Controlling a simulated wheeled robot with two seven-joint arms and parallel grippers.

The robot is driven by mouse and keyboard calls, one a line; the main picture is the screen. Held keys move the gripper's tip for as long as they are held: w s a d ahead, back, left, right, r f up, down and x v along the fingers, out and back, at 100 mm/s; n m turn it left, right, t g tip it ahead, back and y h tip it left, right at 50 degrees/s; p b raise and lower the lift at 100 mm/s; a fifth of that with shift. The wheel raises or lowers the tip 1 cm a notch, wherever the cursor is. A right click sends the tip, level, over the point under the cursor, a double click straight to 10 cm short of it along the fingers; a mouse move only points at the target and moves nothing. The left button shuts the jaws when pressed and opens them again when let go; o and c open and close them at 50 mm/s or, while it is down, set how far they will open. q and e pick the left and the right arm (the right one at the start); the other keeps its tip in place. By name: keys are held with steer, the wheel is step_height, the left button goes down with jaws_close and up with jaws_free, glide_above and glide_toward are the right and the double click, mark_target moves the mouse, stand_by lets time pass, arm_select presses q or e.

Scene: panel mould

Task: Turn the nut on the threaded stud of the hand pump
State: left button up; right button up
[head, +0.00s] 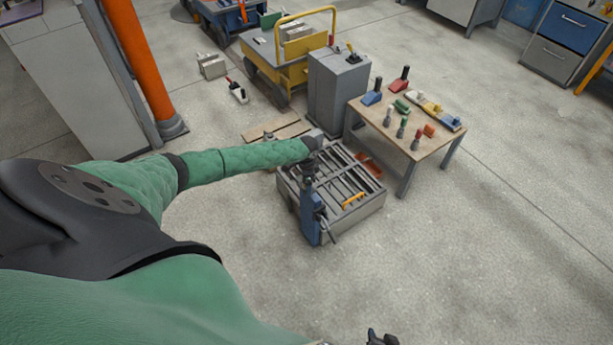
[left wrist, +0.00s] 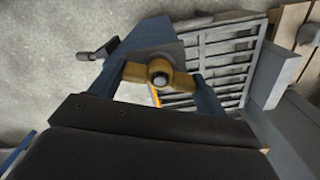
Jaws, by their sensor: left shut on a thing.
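The blue hand pump (head: 312,220) stands at the near left side of the grey panel mould (head: 362,208), with a dark lever low on it. In the left wrist view the pump's blue body (left wrist: 150,38) lies behind the jaws. My left gripper (left wrist: 158,76) is shut on the brass-coloured nut (left wrist: 159,67), one finger on each side. The dark round end of the threaded stud (left wrist: 160,81) shows in the nut's middle. In the head view my left arm reaches over the mould, and the nut is too small to tell. My right gripper (head: 382,338) is cut off at the bottom edge, away from the mould; its jaw opening is unclear.
A small table (head: 440,144) with tools stands at the back right, beside a grey cabinet (head: 338,95). A yellow trolley (head: 288,68) and an orange post (head: 140,60) are farther back. The floor at the right is clear.

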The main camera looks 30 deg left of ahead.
arm_select(q)
steer(key=shift+s+d+r+n+p, duration=0.1)
steer(key=shift+r+n+p, duration=0.05)
steer(key=shift+n+p, duration=1.4)
steer(key=shift+n, duration=0.15)
steer(key=shift+f, duration=0.25)
steer(key=shift+r+n+p, duration=0.2)
steer(key=shift+n+p, duration=0.8)
steer(key=shift+p, duration=0.1)
steer(key=shift+n, duration=0.4)
steer(key=shift+f+n+p, duration=0.25)
steer(key=shift+n+p, duration=0.05)
steer(key=shift+n, duration=0.1)
